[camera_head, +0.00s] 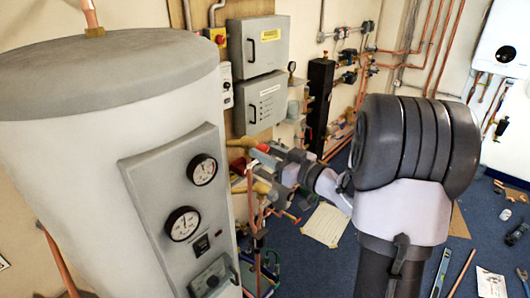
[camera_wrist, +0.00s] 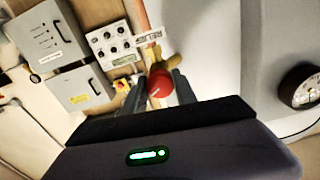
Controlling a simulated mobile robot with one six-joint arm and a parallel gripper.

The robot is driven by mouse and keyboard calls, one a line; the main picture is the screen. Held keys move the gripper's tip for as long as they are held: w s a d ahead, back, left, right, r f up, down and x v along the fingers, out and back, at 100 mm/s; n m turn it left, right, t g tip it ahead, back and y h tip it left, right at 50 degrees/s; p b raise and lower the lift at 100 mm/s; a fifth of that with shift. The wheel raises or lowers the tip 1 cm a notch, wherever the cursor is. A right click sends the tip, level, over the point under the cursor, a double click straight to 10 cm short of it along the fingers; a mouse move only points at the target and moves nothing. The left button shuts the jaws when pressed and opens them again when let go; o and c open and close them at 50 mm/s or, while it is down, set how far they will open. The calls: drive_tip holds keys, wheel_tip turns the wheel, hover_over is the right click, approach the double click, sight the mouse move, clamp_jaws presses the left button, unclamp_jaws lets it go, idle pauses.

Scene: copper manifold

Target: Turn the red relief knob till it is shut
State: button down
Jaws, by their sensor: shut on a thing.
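The red relief knob (camera_wrist: 160,84) shows in the wrist view, with a pale mark on its face and a brass valve body (camera_wrist: 174,65) behind it. My gripper (camera_wrist: 160,88) has one dark finger on each side of the knob and is shut on it. In the head view, my gripper (camera_head: 262,158) is at the end of my outstretched arm, beside the tank. A red part (camera_head: 241,164) shows near the fingertips there, partly hidden. I cannot tell the knob's exact turn position.
The large grey-white tank (camera_head: 120,120) with its gauge panel (camera_head: 185,215) stands close on the left. Grey control boxes (camera_head: 258,48) hang on the wall behind. Copper pipes (camera_head: 255,215) rise below my gripper. Blue carpet (camera_head: 320,265) with scattered tools lies to the right.

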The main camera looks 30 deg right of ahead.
drive_tip(key=shift+f+n+b, duration=0.1)
drive_tip(key=shift+n+b, duration=0.3)
drive_tip(key=shift+b, duration=0.05)
drive_tip(key=shift+f+n+b, duration=0.1)
drive_tip(key=shift+n+b, duration=0.5)
drive_tip(key=shift+b, duration=0.2)
drive_tip(key=n+b, duration=0.7)
drive_tip(key=shift+n+b, duration=0.3)
drive_tip(key=shift+n, duration=0.1)
drive_tip(key=shift+n+b, duration=1.05)
drive_tip(key=shift+n, duration=0.15)
drive_tip(key=shift+r, duration=0.2)
drive_tip(key=c, duration=1)
unclamp_jaws()
drive_tip(key=shift+o, duration=0.2)
